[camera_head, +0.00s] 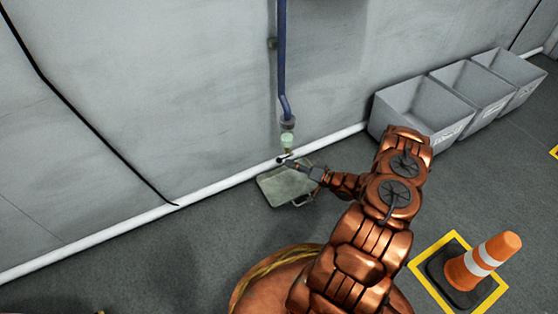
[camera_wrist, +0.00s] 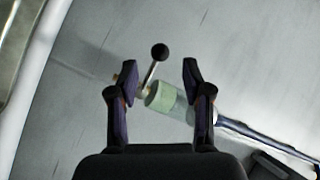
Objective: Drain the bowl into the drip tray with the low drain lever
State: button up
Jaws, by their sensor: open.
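A small pale-green bowl (camera_head: 288,139) hangs at the lower end of a blue pipe on the wall. The shallow grey drip tray (camera_head: 272,183) lies on the floor below it. In the wrist view the bowl (camera_wrist: 166,98) has a drain lever (camera_wrist: 152,72), a thin metal stem ending in a black ball knob. My gripper (camera_wrist: 160,68) is open, with one finger on each side of the lever and a gap to both. In the head view my gripper (camera_head: 290,163) is just below the bowl and over the tray; the lever is not clear there.
The blue pipe (camera_head: 283,60) runs down the grey wall. A white pipe (camera_head: 100,238) runs along the wall's foot. Several grey bins (camera_head: 425,98) stand against the wall at right. An orange cone (camera_head: 484,261) stands on a yellow-marked square at lower right. Left floor is mostly clear.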

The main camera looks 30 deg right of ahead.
aim_at(279, 160)
jog(key=shift+b+x, duration=0.9)
jog(key=shift+x, duration=2)
jog(key=shift+c, duration=0.2)
grip_shut()
